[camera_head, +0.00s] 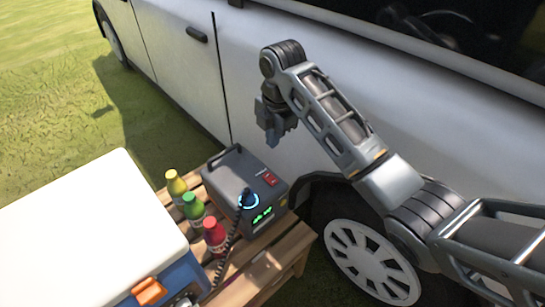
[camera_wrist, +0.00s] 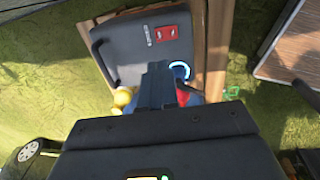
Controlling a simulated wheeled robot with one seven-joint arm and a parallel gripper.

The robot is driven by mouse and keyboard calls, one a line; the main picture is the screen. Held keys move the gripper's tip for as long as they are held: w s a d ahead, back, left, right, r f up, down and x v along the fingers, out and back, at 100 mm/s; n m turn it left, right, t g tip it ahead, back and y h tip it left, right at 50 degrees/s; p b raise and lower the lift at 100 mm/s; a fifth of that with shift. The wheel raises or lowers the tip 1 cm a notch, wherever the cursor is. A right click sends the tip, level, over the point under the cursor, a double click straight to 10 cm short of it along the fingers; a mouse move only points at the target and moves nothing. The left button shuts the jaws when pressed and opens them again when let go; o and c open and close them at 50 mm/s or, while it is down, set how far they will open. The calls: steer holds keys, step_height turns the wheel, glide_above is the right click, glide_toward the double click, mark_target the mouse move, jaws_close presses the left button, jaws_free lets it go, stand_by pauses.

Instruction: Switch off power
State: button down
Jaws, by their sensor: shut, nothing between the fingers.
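A dark grey power box (camera_head: 238,187) with a carry handle stands on a wooden crate table. On its top is a red switch (camera_head: 269,180), which also shows in the wrist view (camera_wrist: 167,33). A blue-ringed socket (camera_head: 248,200) with a black plug and coiled cable sits on its front, above a green lit display (camera_head: 263,215). My gripper (camera_head: 273,139) is shut and empty, above and behind the box, pointing down. In the wrist view my gripper (camera_wrist: 158,75) covers part of the box's front edge. The switch's position cannot be made out.
Yellow (camera_head: 176,184), green (camera_head: 193,206) and red (camera_head: 214,235) bottles stand left of the box on the wooden table (camera_head: 262,272). A white-lidded cooler (camera_head: 90,235) is at the left. A white vehicle (camera_head: 180,65) stands close behind. Air above the box is clear.

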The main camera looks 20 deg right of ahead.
mark_target(268, 176)
steer(key=f+b, duration=0.1)
steer(key=f, duration=0.3)
steer(key=w+f+b, duration=0.1)
steer(key=f, duration=0.4)
steer(key=f+b, duration=0.1)
steer(key=f, duration=0.3)
steer(key=shift+w+a+f, duration=0.25)
steer(key=shift+w+a, duration=0.05)
steer(key=shift+a, duration=0.05)
steer(key=shift+f, duration=0.2)
steer(key=shift+s+p, duration=0.1)
steer(key=shift+p, duration=0.2)
steer(key=shift+s+d+r+p, duration=0.2)
steer(key=shift+s+p, duration=0.4)
steer(key=shift+p, duration=0.3)
step_height(268, 176, up, 8)
steer(key=p, duration=0.1)
steer(key=shift+s+d+f+p, duration=0.2)
steer(key=shift+s+p, duration=0.15)
steer(key=shift+s, duration=0.1)
steer(key=shift+r, duration=0.1)
